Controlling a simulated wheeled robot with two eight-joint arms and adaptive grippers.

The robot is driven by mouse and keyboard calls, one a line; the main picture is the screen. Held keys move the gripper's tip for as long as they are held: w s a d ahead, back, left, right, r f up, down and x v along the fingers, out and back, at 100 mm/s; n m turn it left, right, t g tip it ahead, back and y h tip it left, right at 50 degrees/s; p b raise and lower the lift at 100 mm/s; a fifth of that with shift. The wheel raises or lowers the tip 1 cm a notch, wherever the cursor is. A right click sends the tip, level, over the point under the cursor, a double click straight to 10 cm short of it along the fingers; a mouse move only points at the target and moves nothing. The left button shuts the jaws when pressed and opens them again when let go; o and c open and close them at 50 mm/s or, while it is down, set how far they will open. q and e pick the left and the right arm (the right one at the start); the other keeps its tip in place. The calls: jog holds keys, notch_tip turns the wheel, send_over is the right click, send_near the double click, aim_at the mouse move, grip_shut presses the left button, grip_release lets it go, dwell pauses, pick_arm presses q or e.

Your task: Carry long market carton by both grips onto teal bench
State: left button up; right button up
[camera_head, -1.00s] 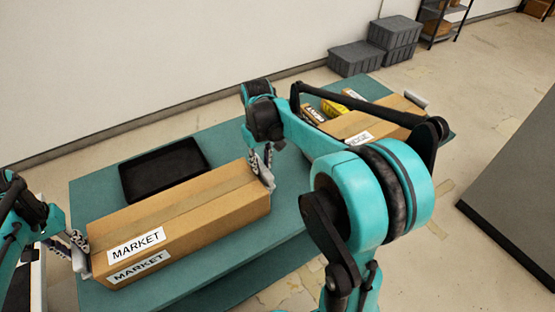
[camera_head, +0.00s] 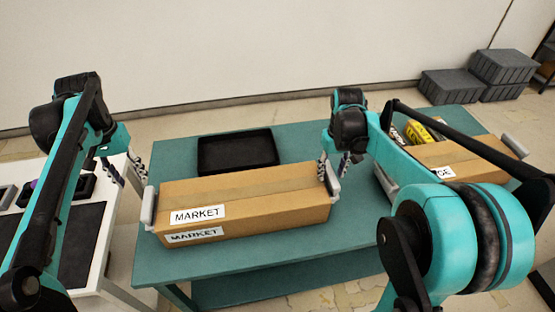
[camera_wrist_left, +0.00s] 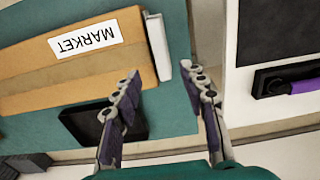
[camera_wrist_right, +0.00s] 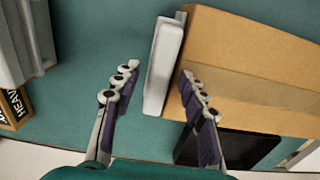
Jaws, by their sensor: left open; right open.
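The long market carton (camera_head: 250,205), brown with white MARKET labels, rests on the teal bench (camera_head: 355,220). It has a pale grip at each end: the left grip (camera_head: 149,207) and the right grip (camera_head: 333,184). My left gripper (camera_head: 124,176) is open and empty, apart from the left grip and to its left. In the left wrist view that grip (camera_wrist_left: 158,46) lies ahead of the open fingers. My right gripper (camera_head: 334,168) is open at the right grip. In the right wrist view this grip (camera_wrist_right: 163,65) shows between the fingers; contact cannot be told.
A black tray (camera_head: 238,153) lies behind the carton. A second carton (camera_head: 465,165) with similar grips stands right on the bench, partly hidden by my right arm. A white table (camera_head: 120,200) stands left of the bench. Grey crates (camera_head: 450,86) sit far back right.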

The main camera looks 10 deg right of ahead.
jog(key=shift+r, duration=0.15)
pick_arm(q)
jog(key=shift+r, duration=0.7)
pick_arm(e)
notch_tip(320, 180, up, 12)
pick_arm(q)
jog(key=s+d+f+t, duration=0.3)
jog(key=s+d+f, duration=0.1)
jog(key=s, duration=0.3)
jog(key=s+d+f+t, duration=0.4)
jog(key=s+d+f, duration=0.1)
jog(key=s, duration=0.3)
jog(key=shift+s+f, duration=0.3)
jog(key=shift+f, duration=0.25)
pick_arm(e)
jog(key=s+a+f+t, duration=0.3)
jog(key=s+a+f, duration=0.1)
jog(key=s, duration=0.3)
jog(key=s+a+f+t, duration=0.4)
jog(key=s+a+f, duration=0.1)
jog(key=s+f, duration=0.2)
jog(key=shift+s, duration=0.8)
pick_arm(q)
jog(key=shift+d, duration=0.1)
pick_arm(e)
jog(key=shift+a, duration=0.1)
